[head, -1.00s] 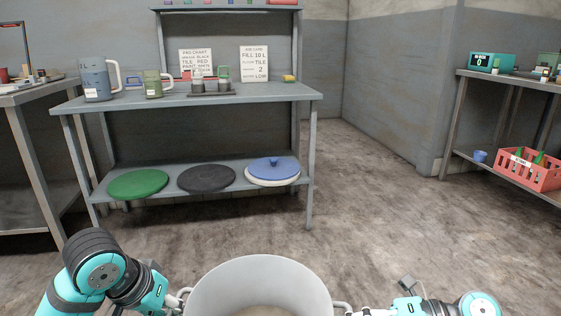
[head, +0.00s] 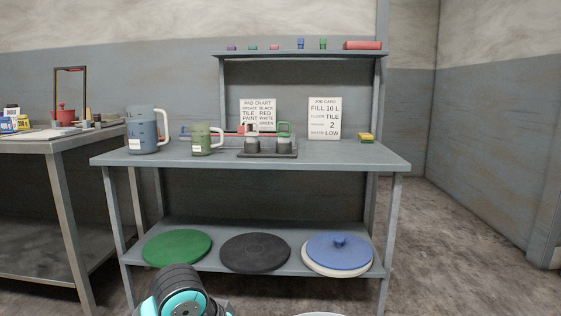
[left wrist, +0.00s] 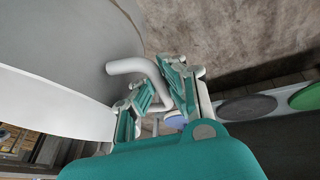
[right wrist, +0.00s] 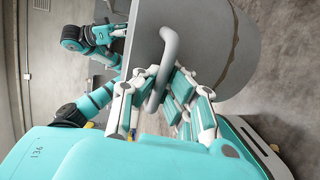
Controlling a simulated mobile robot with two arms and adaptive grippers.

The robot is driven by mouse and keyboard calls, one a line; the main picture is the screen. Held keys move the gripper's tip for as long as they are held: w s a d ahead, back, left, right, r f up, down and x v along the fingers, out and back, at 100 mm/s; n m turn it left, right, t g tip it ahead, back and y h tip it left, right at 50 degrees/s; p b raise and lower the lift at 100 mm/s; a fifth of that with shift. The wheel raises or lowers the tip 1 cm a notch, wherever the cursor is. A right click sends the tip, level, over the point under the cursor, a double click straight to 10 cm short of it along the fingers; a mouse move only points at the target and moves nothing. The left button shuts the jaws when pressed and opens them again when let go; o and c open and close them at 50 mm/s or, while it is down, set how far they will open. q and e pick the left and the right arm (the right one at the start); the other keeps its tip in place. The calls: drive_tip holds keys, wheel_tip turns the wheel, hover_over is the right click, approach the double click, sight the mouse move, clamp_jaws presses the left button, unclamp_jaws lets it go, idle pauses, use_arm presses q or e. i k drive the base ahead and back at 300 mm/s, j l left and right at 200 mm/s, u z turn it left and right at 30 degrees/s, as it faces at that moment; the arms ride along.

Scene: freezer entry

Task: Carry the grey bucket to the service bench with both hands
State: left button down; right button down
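The grey bucket shows as a large curved wall in the left wrist view (left wrist: 85,35) and the right wrist view (right wrist: 205,35). In the head view only a sliver of its rim (head: 322,314) shows at the bottom edge. My left gripper (left wrist: 160,85) is closed around one side handle of the bucket. My right gripper (right wrist: 158,88) is closed around the other handle. The bucket's contents and base are hidden. A grey bench (head: 320,157) stands straight ahead in the head view, with its worktop above a lower shelf.
The bench top holds a blue jug (head: 142,130), a green jug (head: 201,140), a bottle tray (head: 267,153), and a yellow sponge (head: 366,137). Its front strip is clear. Green (head: 177,247), black (head: 255,252) and blue (head: 338,253) discs lie below. Another table (head: 60,145) stands left.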

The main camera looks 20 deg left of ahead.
sight(349, 152)
drive_tip(key=i, duration=1.05)
drive_tip(key=i+u, duration=0.1)
drive_tip(key=u, duration=0.2)
drive_tip(key=i+u, duration=0.1)
drive_tip(key=u, duration=0.2)
